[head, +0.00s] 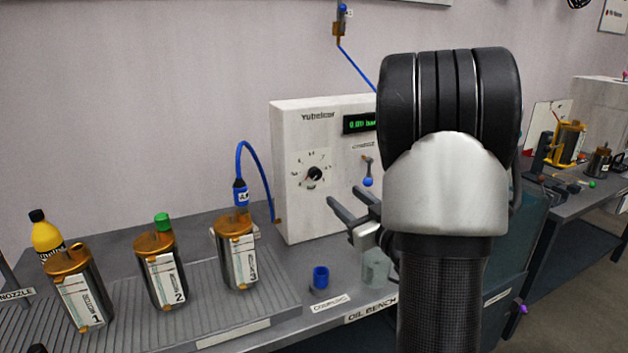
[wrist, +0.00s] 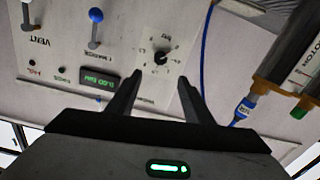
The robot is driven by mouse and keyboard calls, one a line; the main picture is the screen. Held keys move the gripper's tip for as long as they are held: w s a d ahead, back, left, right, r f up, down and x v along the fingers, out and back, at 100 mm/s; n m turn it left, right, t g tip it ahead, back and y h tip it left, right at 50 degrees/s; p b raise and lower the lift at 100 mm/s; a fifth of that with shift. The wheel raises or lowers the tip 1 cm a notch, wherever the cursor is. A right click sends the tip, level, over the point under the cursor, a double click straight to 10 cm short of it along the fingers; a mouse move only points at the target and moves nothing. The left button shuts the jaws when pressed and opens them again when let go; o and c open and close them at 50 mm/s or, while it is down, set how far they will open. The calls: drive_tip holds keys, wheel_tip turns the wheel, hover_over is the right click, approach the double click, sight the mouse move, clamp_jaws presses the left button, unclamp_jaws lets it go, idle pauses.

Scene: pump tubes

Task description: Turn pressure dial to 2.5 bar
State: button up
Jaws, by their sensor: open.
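The pressure dial (head: 314,174) is a black knob on a printed scale on the front of the white pump box (head: 290,215). Its exact setting is too small to read. My gripper (head: 344,196) is open and empty, in front of the box, right of and a little below the dial in the head view. In the wrist view, which is turned over, the dial (wrist: 160,57) shows just beyond and between the open fingertips (wrist: 158,82), apart from them. The green display (head: 359,123) seems to read 0.00 bar; my arm hides its right end. It also shows in the wrist view (wrist: 100,86).
Blue-tipped levers (wrist: 96,16) stick out of the panel beside the dial. A blue hose (head: 257,165) runs at the box's left to canister 3 (head: 238,260).

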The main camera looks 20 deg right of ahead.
sight(317, 174)
drive_tip(key=w, duration=0.5)
drive_tip(key=w+b, duration=0.1)
drive_tip(key=w, duration=0.4)
drive_tip(key=w+a, duration=0.1)
drive_tip(key=w, duration=0.4)
drive_tip(key=shift+w, duration=0.1)
drive_tip(key=shift+c, duration=0.4)
drive_tip(key=c, duration=1)
